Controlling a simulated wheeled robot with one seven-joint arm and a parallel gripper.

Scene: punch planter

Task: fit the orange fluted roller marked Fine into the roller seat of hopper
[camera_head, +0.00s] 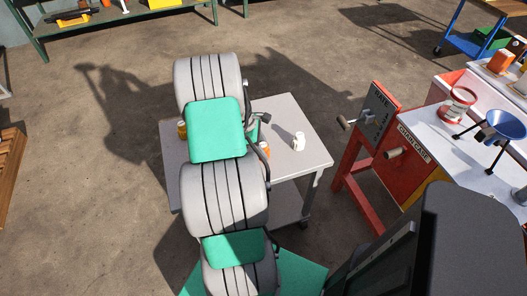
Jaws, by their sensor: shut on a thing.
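My grey and green arm reaches over a small grey table (312,165) and hides much of its top. My gripper is not seen; the arm covers the place where its end could be. A small orange piece (264,150) shows at the arm's right edge, and an orange-brown one (182,131) at its left edge. I cannot read a Fine mark on either or tell whether one is the roller. A white cylindrical piece (299,141) stands on the table's right part. A blue funnel (506,123) stands on legs at the right; I cannot tell whether it is the hopper.
A red stand (362,165) with a dark lettered panel and crank stands right of the table. Beside it is a white-topped red bench (440,138) with a glass-and-red jar (459,104). A green bench (120,18) stands at the back. Floor lies clear left of the table.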

